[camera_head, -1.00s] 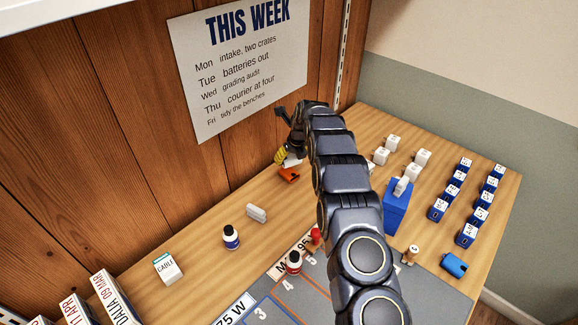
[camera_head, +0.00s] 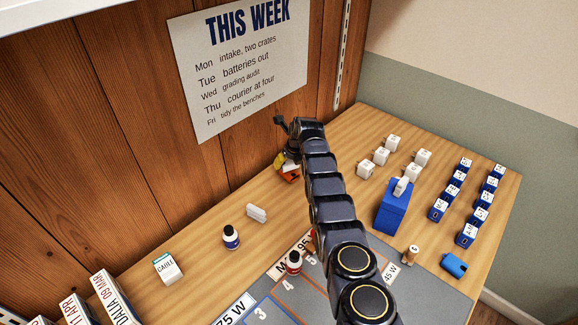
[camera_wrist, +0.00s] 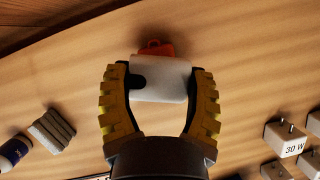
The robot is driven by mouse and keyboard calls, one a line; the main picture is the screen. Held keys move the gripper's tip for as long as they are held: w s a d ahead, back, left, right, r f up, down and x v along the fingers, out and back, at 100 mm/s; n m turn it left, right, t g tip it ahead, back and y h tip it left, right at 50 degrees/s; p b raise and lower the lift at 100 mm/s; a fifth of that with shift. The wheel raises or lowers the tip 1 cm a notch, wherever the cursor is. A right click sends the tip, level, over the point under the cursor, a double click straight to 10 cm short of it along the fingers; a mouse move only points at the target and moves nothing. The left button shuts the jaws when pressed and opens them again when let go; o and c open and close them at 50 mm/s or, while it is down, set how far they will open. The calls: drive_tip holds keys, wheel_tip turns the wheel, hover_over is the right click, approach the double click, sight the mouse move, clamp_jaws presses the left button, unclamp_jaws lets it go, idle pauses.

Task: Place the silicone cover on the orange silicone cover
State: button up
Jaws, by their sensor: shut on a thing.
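My gripper (camera_head: 284,166) is at the back of the bench, near the wooden wall. In the wrist view its two yellow-padded fingers (camera_wrist: 160,92) are shut on a white silicone cover (camera_wrist: 165,80) with a dark cutout at its left. The orange silicone cover (camera_head: 290,177) lies on the bench right at my gripper. In the wrist view only its far end (camera_wrist: 155,48) shows past the white cover, which hides the rest. I cannot tell whether the two covers touch. A blue cover-like piece (camera_head: 454,265) lies at the right edge.
A grey-white block (camera_head: 256,213), a dark bottle (camera_head: 231,237) and a carton (camera_head: 167,267) stand to the left.

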drive_tip(key=shift+f, duration=0.9)
drive_tip(key=shift+f, duration=0.15)
drive_tip(key=o, duration=1)
drive_tip(key=shift+s+r, duration=0.1)
drive_tip(key=shift+r, duration=0.15)
